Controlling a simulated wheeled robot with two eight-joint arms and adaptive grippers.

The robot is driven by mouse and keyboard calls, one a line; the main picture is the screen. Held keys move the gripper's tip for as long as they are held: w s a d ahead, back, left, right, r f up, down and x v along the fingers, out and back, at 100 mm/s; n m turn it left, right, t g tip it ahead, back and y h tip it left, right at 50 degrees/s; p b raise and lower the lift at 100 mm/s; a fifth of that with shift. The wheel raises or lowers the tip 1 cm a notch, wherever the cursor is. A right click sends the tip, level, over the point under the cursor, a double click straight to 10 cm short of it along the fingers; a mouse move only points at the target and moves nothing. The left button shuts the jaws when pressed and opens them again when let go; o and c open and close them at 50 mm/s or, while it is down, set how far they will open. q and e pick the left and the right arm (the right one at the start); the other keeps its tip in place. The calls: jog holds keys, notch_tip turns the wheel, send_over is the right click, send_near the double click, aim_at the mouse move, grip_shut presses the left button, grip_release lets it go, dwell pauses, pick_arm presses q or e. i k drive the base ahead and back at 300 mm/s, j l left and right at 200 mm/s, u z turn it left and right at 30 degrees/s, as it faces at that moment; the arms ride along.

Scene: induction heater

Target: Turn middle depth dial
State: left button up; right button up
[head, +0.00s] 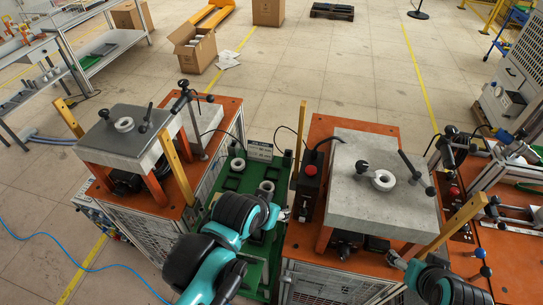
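Two orange heater stations show in the head view, each with a grey slab on top. The left slab (128,133) and the right slab (352,205) each carry a white ring, the right one being the right ring (382,180), with black-knobbed parts around it. I cannot tell which part is the middle depth dial; small black knobs (346,246) sit under the right slab's front edge. My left gripper (284,215) is beside the right station's left side. My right gripper (394,259) is at that station's front right. Both are too small to tell open from shut.
A green-bedded unit (235,180) stands between the stations, partly hidden by my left arm. A black box with a red button (310,170) is left of the right slab. Yellow posts (175,165) rise at the stations' corners. A blue cable (75,262) crosses the left floor.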

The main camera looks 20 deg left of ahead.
aim_at(343, 251)
jog(key=k+l+u, duration=0.5)
jog(key=k+l, duration=0.3)
jog(key=l, duration=0.15)
jog(key=k+l+u, duration=0.5)
jog(key=k+l, duration=0.15)
jog(key=k, duration=0.25)
